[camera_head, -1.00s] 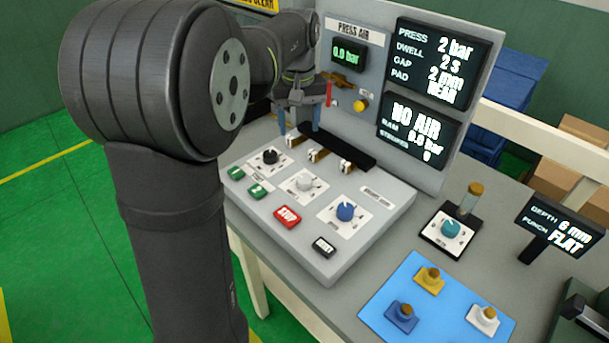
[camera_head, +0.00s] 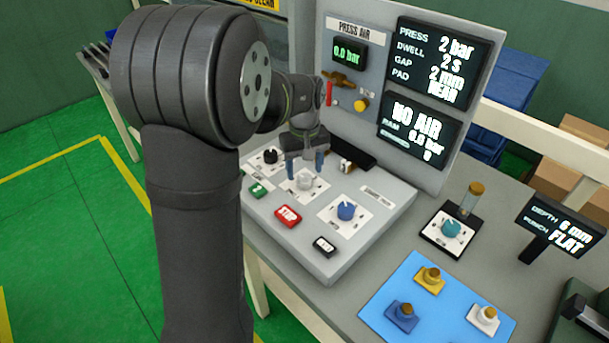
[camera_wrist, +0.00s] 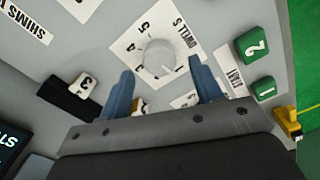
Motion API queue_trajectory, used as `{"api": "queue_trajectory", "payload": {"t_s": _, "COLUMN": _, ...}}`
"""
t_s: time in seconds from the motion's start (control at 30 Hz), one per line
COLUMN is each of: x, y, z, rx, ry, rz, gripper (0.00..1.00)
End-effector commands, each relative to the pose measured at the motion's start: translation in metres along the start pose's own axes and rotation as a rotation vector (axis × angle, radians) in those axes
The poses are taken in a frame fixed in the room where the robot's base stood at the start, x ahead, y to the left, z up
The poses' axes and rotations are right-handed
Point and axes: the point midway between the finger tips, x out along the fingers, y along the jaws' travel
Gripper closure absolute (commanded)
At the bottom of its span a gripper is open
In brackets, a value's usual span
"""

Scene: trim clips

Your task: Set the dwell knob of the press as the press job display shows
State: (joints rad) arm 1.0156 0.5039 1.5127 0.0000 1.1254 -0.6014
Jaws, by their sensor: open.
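The dwell knob is a round white knob (camera_head: 305,182) on a white dial card on the press panel. In the wrist view the knob (camera_wrist: 158,56) sits on a card reading DWELL S, with numbers around it. A mark on its face seems to point toward the lower right; the number there is unclear. The job display (camera_head: 439,62) reads press 2 bar, dwell 2 s, gap 2 mm. My gripper (camera_head: 301,166) is open, its two blue fingers over the dwell knob. In the wrist view the fingertips (camera_wrist: 160,68) lie either side of it; contact is unclear.
A black knob (camera_head: 270,156) and a blue knob (camera_head: 346,211) flank the dwell knob. Green buttons, a red STOP button (camera_head: 288,216) and a black button (camera_head: 324,246) lie in front. White shim blocks (camera_wrist: 83,85) in a black rack stand close to my fingers.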

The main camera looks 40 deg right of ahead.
Motion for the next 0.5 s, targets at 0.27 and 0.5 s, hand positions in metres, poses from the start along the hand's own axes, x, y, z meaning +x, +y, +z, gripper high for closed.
{"api": "queue_trajectory", "payload": {"t_s": 0.27, "x": 0.03, "y": 0.0, "z": 0.0, "rx": 0.0, "ry": 0.0, "rz": 0.0, "gripper": 0.41}}
{"api": "queue_trajectory", "payload": {"t_s": 0.5, "x": 0.033, "y": 0.0, "z": 0.0, "rx": 0.0, "ry": 0.001, "rz": 0.0, "gripper": 0.41}}
